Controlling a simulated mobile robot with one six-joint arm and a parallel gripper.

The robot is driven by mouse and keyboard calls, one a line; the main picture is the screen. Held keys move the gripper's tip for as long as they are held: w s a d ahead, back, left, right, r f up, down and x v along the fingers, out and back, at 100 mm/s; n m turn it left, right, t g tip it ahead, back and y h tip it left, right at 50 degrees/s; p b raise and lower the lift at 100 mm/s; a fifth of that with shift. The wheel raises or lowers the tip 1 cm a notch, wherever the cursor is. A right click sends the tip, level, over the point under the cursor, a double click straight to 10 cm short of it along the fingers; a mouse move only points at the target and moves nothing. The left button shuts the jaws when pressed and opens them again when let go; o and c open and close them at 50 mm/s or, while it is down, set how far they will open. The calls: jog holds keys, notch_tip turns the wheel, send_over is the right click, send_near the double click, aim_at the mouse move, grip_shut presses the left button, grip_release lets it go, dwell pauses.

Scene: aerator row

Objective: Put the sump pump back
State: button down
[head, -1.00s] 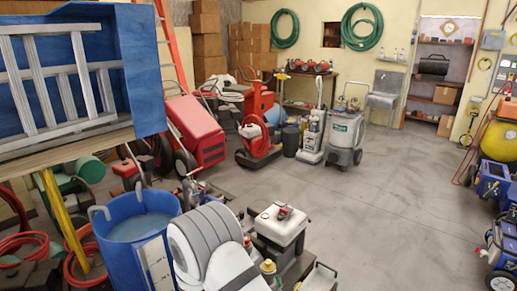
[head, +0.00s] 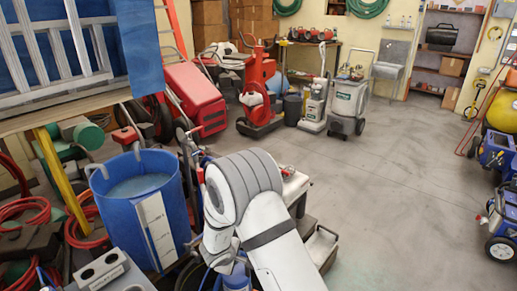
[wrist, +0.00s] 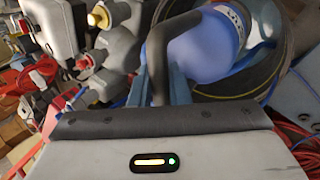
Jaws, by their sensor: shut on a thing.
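In the wrist view, a rounded blue body (wrist: 205,45) with a dark curved handle (wrist: 160,50) looks like the sump pump. My gripper (wrist: 163,88) is shut on that handle, its blue fingers on either side. A pale label band shows at the body's upper right; its lower part is hidden. In the head view, my white and grey arm reaches down in front and hides my gripper. A small blue piece (head: 237,280) shows beside the arm at the bottom edge; I cannot tell whether it is the pump.
A blue barrel (head: 185,215) of water stands left of my arm. Red hoses (head: 75,230) and a grey box (head: 100,268) lie at lower left. A dark ring (wrist: 285,75) lies close beside the blue body. Open floor (head: 400,200) spreads to the right.

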jog(key=w+d+f+m+g+h+b, duration=0.1)
jog(key=d+f+m+h+b, duration=0.15)
jog(key=d+b, duration=0.35)
jog(key=w+d+f+m+g+h+b, duration=0.1)
jog(key=w+d+f+m+b, duration=0.1)
jog(key=d+m+b, duration=0.4)
jog(key=s+d+f+m+g+h+b, duration=0.1)
jog(key=s+d+f+m+g+b, duration=0.4)
jog(key=d+b, duration=0.65)
jog(key=s+r+p, duration=0.3)
jog(key=r+p, duration=1.3)
jog(key=p, duration=1.1)
jog(key=shift+a+r+m+t, duration=0.25)
jog(key=shift+r+m+t, duration=0.05)
jog(key=shift+m, duration=0.05)
jog(key=shift+s, duration=0.2)
